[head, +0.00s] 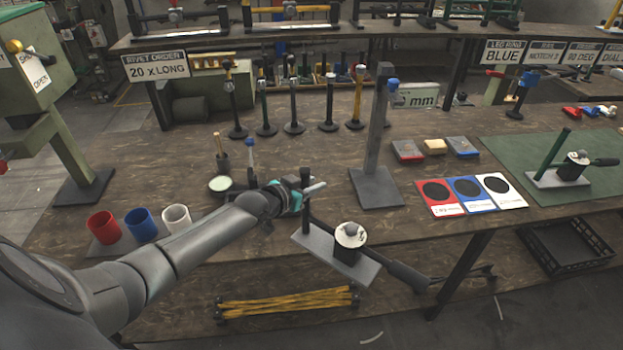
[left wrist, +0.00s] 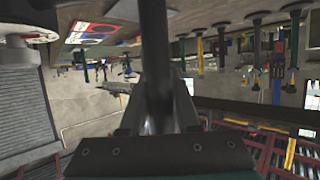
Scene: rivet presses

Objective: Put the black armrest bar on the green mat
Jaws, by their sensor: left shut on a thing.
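The black armrest bar (head: 305,215) has a dark upright post on a grey base plate (head: 322,255), with a round white-topped knob and a black handle reaching right. My left gripper (head: 306,190) is shut on the post, holding the piece tilted at the table's front edge. In the left wrist view the dark post (left wrist: 155,55) runs up between the fingers. The green mat (head: 510,157) lies at the right of the table, well to the right of the held bar. A similar piece with a green post (head: 552,150) stands on it. My right gripper is not in view.
A tall grey stand (head: 376,180) rises between the held bar and the mat. Red, blue and white cards (head: 468,210) lie left of the mat's front. Red, blue and white cups (head: 142,225) stand at the left. The mat's left part is bare.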

